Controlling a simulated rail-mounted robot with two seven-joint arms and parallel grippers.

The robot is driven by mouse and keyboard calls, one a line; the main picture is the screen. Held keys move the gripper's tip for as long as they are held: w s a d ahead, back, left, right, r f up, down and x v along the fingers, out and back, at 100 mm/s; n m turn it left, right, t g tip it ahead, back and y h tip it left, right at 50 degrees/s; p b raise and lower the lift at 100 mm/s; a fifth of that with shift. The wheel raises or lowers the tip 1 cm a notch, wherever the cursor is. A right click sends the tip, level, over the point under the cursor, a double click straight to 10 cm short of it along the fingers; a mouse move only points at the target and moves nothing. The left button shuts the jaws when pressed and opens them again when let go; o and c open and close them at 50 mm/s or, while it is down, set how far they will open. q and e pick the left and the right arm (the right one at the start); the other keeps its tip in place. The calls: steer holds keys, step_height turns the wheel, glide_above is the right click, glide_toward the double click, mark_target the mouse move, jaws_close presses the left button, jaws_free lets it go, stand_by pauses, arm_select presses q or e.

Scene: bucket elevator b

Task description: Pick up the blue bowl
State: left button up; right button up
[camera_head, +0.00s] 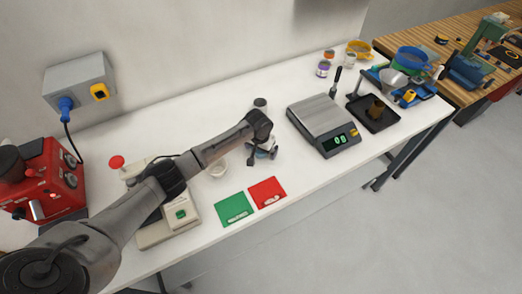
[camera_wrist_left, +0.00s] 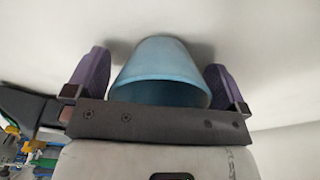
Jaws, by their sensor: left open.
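A light blue bowl (camera_wrist_left: 165,68) shows in the left wrist view, with its rim toward the camera. My left gripper (camera_wrist_left: 157,82) is open, with one purple finger on each side of the bowl; small gaps show between the fingers and its wall. In the head view my left gripper (camera_head: 261,156) is low over the middle of the white table, and it largely hides the bowl there. My right gripper is not in view.
A scale (camera_head: 318,122) stands right of my left gripper, with a black tray (camera_head: 376,121) beyond it. Green (camera_head: 233,209) and red (camera_head: 267,192) cards lie near the front edge. A red machine (camera_head: 50,180) is at far left.

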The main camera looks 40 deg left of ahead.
arm_select(q)
steer(key=shift+c, duration=0.2)
steer(key=c, duration=0.7)
steer(key=shift+c, duration=0.4)
steer(key=shift+r, duration=0.2)
